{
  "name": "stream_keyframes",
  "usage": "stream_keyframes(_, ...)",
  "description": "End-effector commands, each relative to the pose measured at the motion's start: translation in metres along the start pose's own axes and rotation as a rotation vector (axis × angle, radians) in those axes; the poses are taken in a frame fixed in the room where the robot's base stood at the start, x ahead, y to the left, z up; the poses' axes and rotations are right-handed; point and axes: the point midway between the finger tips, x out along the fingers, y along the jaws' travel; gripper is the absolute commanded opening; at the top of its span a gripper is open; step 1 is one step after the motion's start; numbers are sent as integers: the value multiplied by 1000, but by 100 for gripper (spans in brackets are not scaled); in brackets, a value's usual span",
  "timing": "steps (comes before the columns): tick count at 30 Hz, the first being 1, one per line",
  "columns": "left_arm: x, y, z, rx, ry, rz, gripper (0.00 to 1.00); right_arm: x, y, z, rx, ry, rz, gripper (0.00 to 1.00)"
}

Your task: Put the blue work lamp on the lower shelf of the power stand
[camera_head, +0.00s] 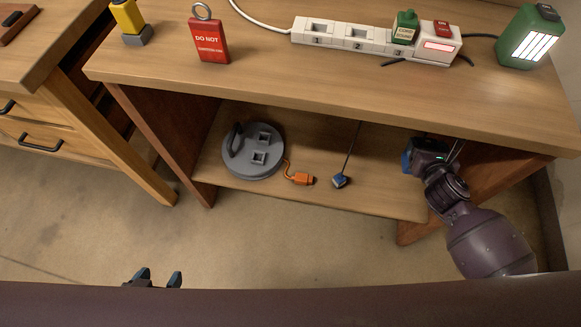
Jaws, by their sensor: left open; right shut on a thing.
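The power stand (330,85) is a wooden stand with a top and a lower shelf (375,200). My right gripper (412,158) is under the top at the right end of the lower shelf. It is shut on a blue thing, seemingly the blue work lamp (406,160), of which only a small blue part shows. The gripper and the stand's top hide the rest. I cannot tell whether the lamp touches the shelf. My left gripper (157,278) is open and empty at the bottom edge, low in front of the stand; only its fingertips show.
On the lower shelf are a grey cable reel (262,172) with an orange plug (300,179) and a blue plug (340,181) on a cord. The top holds a power strip (345,38), red tag (208,45) and green lamp (530,40). A drawer bench (45,60) stands left.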

Motion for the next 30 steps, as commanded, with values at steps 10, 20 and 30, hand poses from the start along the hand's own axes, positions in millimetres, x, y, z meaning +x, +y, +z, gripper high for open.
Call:
stream_keyframes(10,7,-9,-1,90,24,-31,61,11,-20,-6,34,-7,-84,30)
stream_keyframes(20,18,-4,6,141,25,-19,61,30,-20,-64,32,13,-85,30)
stream_keyframes(30,30,2,6,207,65,-4,61,54,-19,-125,32,12,-83,30)
